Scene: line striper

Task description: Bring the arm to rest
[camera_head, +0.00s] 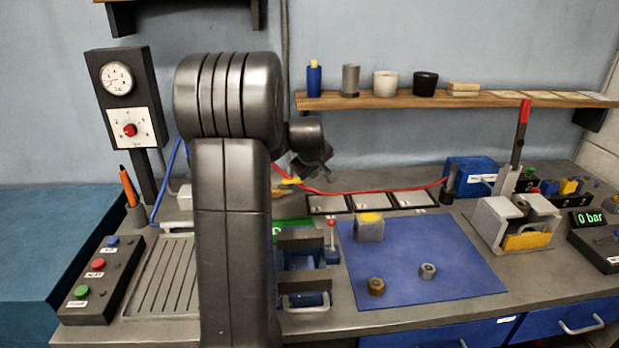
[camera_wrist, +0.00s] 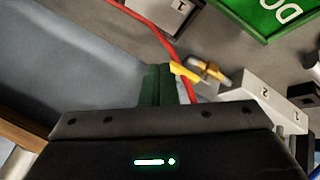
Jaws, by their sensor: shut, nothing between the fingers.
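My arm (camera_head: 235,180) stands upright in the head view, left of the middle, and hides part of the bench behind it. Its wrist end (camera_head: 308,150) reaches out to the right of the upper link, above the back of the bench. The fingertips are hard to make out there. In the wrist view my gripper (camera_wrist: 157,70) shows as green fingers close together above its dark body, shut and empty. A red hose (camera_wrist: 165,40) with a yellow piece (camera_wrist: 185,72) passes beside the fingers; I cannot tell whether they touch.
A blue mat (camera_head: 430,255) carries a block (camera_head: 369,228) and two nuts. A clamp with a red-tipped lever (camera_head: 523,115) stands at right. A button box (camera_head: 95,280) and gauge panel (camera_head: 120,85) stand at left. A shelf (camera_head: 450,101) runs along the wall.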

